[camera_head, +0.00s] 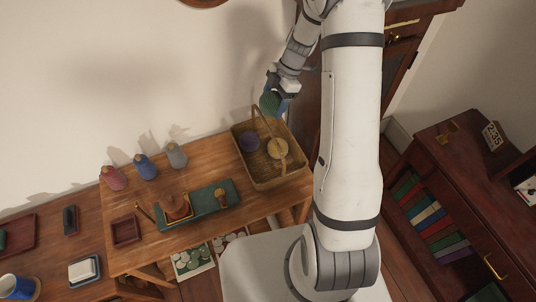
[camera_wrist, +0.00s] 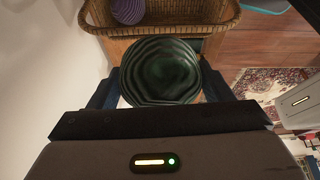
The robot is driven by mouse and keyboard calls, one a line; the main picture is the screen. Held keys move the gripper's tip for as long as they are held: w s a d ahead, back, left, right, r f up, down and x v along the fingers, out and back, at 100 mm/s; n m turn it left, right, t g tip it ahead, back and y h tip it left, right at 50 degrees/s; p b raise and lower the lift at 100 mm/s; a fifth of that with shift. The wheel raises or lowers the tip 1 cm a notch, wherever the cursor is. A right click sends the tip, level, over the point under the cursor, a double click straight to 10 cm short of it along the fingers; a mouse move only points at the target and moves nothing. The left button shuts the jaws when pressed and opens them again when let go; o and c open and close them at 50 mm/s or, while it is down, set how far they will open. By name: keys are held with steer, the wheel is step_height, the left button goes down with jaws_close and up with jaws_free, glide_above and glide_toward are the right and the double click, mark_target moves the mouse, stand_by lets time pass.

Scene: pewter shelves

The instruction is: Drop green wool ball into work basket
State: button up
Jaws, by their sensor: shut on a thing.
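The green wool ball (camera_wrist: 160,72) is between the fingers of my gripper (camera_wrist: 160,92) in the wrist view, and the jaws are shut on it. In the head view the green ball (camera_head: 269,102) hangs in my gripper (camera_head: 274,100) above the back rim of the work basket, apart from the table. The work basket (camera_head: 294,174) is a woven wicker basket with a handle at the right end of the wooden table. It holds a purple ball (camera_head: 249,142) and a yellow ball (camera_head: 278,148). In the wrist view the basket rim (camera_wrist: 215,27) lies beyond the green ball.
Three yarn cones, red (camera_head: 114,178), blue (camera_head: 146,167) and grey (camera_head: 177,155), stand along the table's back. A green mat (camera_head: 205,207) with small items lies left of the basket. A dark bookcase (camera_head: 440,150) stands at right. The wall is close behind the gripper.

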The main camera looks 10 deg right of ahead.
steer(key=shift+f, duration=1.85)
steer(key=o, duration=1.1)
step_height(320, 180, up, 10)
steer(key=shift+b, duration=1.1)
steer(key=shift+s+r, duration=0.1)
